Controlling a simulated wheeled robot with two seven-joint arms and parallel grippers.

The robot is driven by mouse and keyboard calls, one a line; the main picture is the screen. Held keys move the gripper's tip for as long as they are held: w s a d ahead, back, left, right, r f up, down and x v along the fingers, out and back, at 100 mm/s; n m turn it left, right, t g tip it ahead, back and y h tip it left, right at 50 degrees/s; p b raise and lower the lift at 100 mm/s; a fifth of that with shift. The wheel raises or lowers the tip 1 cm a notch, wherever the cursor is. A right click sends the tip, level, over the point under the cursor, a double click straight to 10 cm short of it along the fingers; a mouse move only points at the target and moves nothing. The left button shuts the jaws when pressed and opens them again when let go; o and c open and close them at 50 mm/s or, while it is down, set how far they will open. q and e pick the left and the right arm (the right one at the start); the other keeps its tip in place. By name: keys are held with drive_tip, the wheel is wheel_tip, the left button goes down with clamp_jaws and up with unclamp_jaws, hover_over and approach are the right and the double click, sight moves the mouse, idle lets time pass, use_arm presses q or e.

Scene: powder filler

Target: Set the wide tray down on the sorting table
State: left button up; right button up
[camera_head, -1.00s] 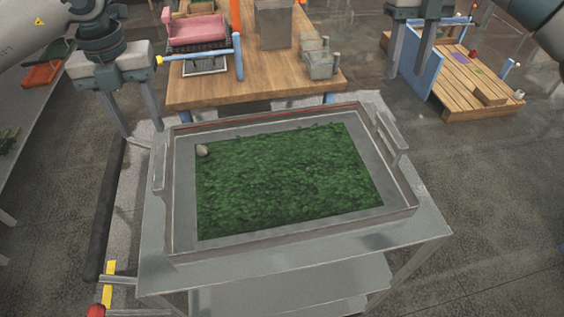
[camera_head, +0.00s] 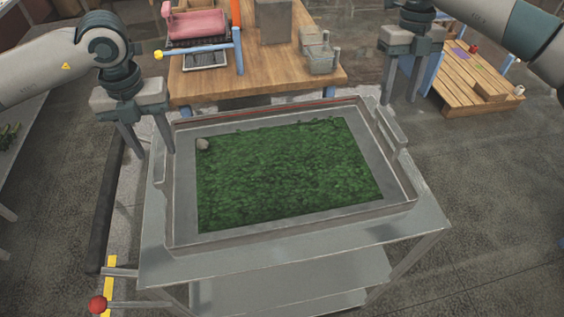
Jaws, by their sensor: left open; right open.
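The wide tray (camera_head: 290,227) is a grey metal tray with raised handles at its left and right ends. The tray rests on a grey metal table (camera_head: 420,215) with a lower shelf. My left gripper (camera_head: 152,150) is open, fingers pointing down, close to the tray's left end. My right gripper (camera_head: 400,97) is open above and beyond the tray's right handle (camera_head: 390,128). Whether any finger touches the tray cannot be told.
A wooden table (camera_head: 235,80) stands just behind, with a pink item (camera_head: 197,25), an orange post, a grey box (camera_head: 276,20) and small metal containers (camera_head: 320,52). A slatted wooden platform (camera_head: 475,80) is at back right. A red knob (camera_head: 97,304) sticks out at front left.

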sight(166, 170)
use_arm(q)
wheel_tip(166, 170, down, 9)
drive_tip(key=shift+f, duration=0.1)
use_arm(e)
drive_tip(key=f, duration=0.3)
drive_tip(key=s+f, duration=0.1)
drive_tip(key=f, duration=0.5)
drive_tip(key=shift+s+d, duration=0.15)
drive_tip(key=shift+d, duration=0.05)
use_arm(q)
clamp_jaws()
use_arm(e)
clamp_jaws()
use_arm(q)
drive_tip(key=shift+a, duration=0.1)
